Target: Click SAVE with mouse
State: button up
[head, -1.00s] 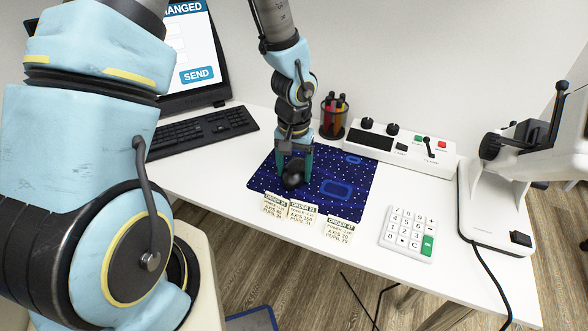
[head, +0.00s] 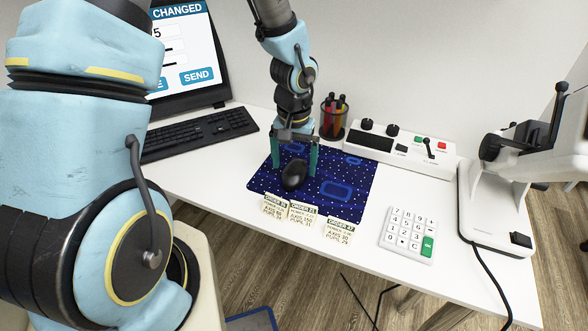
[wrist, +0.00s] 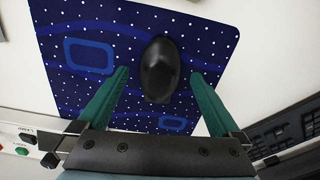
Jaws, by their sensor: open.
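The black mouse (head: 294,177) lies on the dark blue dotted mat (head: 345,205). My gripper (head: 295,167) is open behind and over the mouse, with one green finger to each side. In the wrist view, the mouse (wrist: 160,70) shows between the spread fingertips (wrist: 160,73), with a gap on both sides. I cannot tell how high the fingertips are above the mat. The monitor (head: 185,45) shows "CHANGED", fields, a "SEND" button (head: 197,75) and, left of it, a blue button mostly hidden by my arm, with only an "E" readable. No cursor is visible.
A keyboard (head: 205,133) lies left of the mat. Order cards (head: 303,214) stand along its front edge. A pen cup (head: 334,120) and control box (head: 400,145) stand behind it. A keypad (head: 408,233) and a white instrument (head: 495,210) are at right.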

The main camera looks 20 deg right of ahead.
aim_at(293, 170)
notch_tip(293, 170, up, 8)
dwell(0.6)
jog(key=a+r+n, duration=0.3)
jog(key=a, duration=0.9)
jog(key=w+a+r+n+t, duration=0.1)
jog(key=a+r+n, duration=0.2)
jog(key=a, duration=1)
jog(key=shift+a+t, duration=0.15)
jog(key=shift+t, duration=0.15)
jog(key=shift+w+r, duration=0.1)
jog(key=shift+w, duration=0.05)
